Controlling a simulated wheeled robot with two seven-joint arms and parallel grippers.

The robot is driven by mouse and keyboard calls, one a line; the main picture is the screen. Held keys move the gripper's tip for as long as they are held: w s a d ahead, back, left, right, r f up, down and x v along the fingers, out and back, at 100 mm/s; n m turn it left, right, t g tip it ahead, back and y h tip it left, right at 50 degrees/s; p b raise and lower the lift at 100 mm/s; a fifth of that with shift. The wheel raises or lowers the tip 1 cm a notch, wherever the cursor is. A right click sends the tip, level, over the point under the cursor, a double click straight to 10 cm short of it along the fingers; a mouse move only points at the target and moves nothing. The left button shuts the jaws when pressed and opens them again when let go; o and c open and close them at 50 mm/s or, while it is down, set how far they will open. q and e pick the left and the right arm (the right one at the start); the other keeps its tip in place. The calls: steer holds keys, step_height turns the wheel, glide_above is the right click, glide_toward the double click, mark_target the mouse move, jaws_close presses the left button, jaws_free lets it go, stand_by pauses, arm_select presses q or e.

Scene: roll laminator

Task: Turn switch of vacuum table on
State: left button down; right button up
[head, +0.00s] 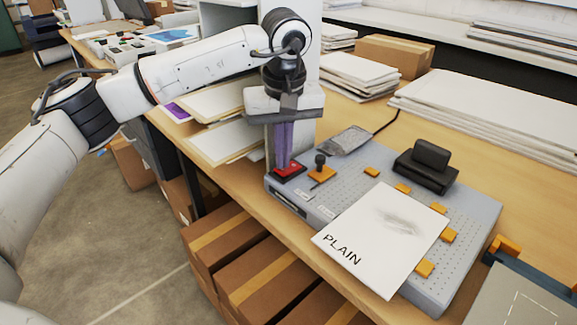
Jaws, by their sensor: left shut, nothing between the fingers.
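The vacuum table (345,188) is a grey perforated slab on the wooden bench. A red switch (290,170) sits at its near left corner. My left gripper (284,163) points straight down with its fingers shut and empty, and its tips are at the red switch. Whether they touch it, I cannot tell, and the fingers partly hide it. A white sheet marked PLAIN (378,240) lies on the front part of the table. My right gripper is not in view.
A black-knobbed lever on an orange base (321,168) stands just right of the switch. Several orange blocks and a black clamp-like block (426,165) are on the table. Paper stacks (358,75) and a cardboard box (394,54) lie behind. Cartons (255,265) fill the space below the bench.

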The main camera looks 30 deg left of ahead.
arm_select(q)
steer(key=shift+f, duration=0.45)
step_height(320, 180, up, 7)
steer(key=p, duration=0.5)
stand_by(0.4)
stand_by(0.5)
